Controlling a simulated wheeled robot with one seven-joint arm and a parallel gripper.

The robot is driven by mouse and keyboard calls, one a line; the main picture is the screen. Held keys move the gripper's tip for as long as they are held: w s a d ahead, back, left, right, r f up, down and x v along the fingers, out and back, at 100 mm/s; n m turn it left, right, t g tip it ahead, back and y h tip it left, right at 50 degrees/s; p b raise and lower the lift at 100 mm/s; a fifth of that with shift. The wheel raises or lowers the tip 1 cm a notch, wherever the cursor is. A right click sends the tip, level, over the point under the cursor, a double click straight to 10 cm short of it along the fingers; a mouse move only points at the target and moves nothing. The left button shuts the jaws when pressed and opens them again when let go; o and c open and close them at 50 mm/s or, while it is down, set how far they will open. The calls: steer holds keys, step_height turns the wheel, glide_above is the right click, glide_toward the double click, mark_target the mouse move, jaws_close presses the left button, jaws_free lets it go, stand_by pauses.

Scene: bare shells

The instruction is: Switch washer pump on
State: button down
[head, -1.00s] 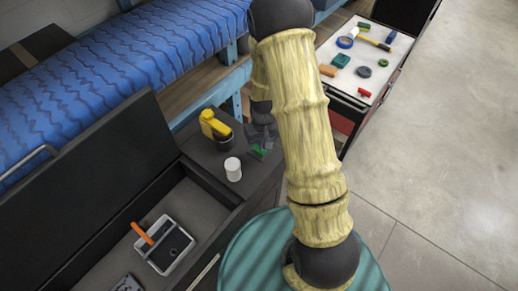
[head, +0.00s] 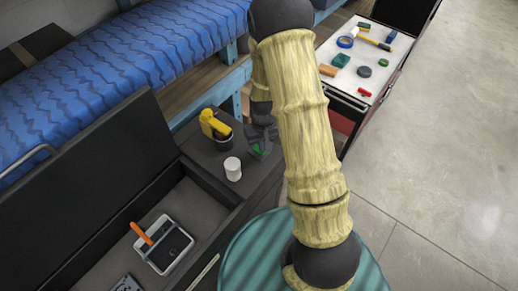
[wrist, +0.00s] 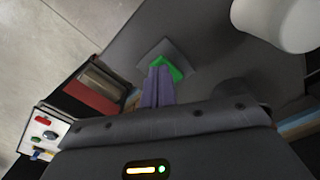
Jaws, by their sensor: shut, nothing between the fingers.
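A small green switch (wrist: 174,68) sits on a grey square plate (wrist: 180,52) on the dark top surface. In the head view the green switch (head: 258,150) shows just below my gripper, on the black cabinet top. My gripper (wrist: 158,72) is shut and empty, its two fingers together. Its tips lie over the left part of the switch in the wrist view and partly hide it; I cannot tell whether they touch it. In the head view my gripper (head: 262,136) is partly behind my arm. Whether the switch is on or off cannot be told.
A white cylinder (head: 233,169) stands close to the switch, with a yellow-and-black tool (head: 213,125) behind it. An open bin with a white tray (head: 163,244) lies at the lower left. A white-topped cabinet (head: 352,83) with small items stands at the right.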

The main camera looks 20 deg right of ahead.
steer(key=shift+f+b, duration=0.5)
steer(key=shift+f, duration=0.15)
stand_by(0.4)
steer(key=shift+r, duration=0.1)
steer(key=shift+r+p, duration=2.6)
steer(key=shift+r, duration=0.8)
steer(key=shift+r, duration=0.1)
steer(key=s+r+m+t+b, duration=0.1)
steer(key=s+r+t+b, duration=0.1)
steer(key=s+r+b, duration=0.4)
steer(key=s+r, duration=0.5)
steer(key=s, duration=0.1)
steer(key=shift+a+r+t, duration=0.15)
steer(key=shift+a+t, duration=0.15)
steer(key=shift+a, duration=0.1)
